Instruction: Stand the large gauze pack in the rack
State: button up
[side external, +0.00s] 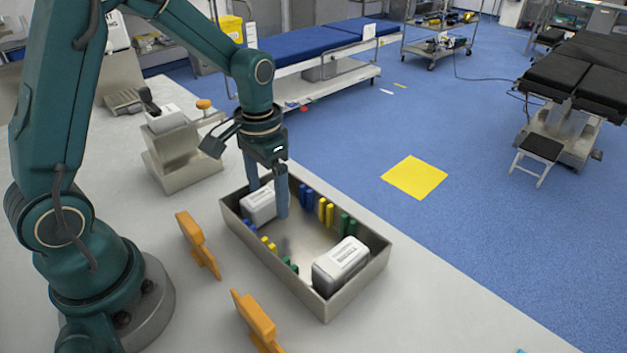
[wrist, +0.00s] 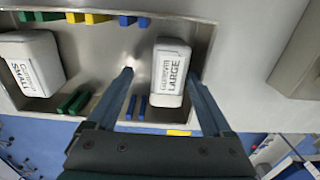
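The large gauze pack, a white block labelled LARGE (wrist: 172,68), lies inside the steel tray near its end wall. It also shows in the side external view (side external: 259,206), at the tray's far left end. My gripper (side external: 267,198) is open, with its two fingers down at the tray near this pack. In the wrist view, the fingertips (wrist: 158,73) lie either side of the pack, with a visible gap on the left. The steel tray (side external: 357,284) has paired blue, yellow and green ribs along both long walls, like a slotted rack. No separate rack is clearly identifiable.
The small gauze pack (side external: 341,265) lies at the tray's other end, labelled SMALL in the wrist view (wrist: 30,62). Orange pieces (side external: 197,243) stand beside the tray. A grey metal stand (side external: 180,160) with a white item is behind. The table right of the tray is clear.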

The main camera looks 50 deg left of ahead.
jog(key=shift+r, duration=2.55)
jog(key=shift+w+r, duration=0.1)
jog(key=shift+r, duration=0.05)
jog(key=s+d+r+t, duration=0.4)
jog(key=s+r+t, duration=0.1)
jog(key=s, duration=0.6)
jog(key=shift+s+r+t, duration=0.15)
jog(key=shift+r+t, duration=0.15)
jog(key=shift+r, duration=0.55)
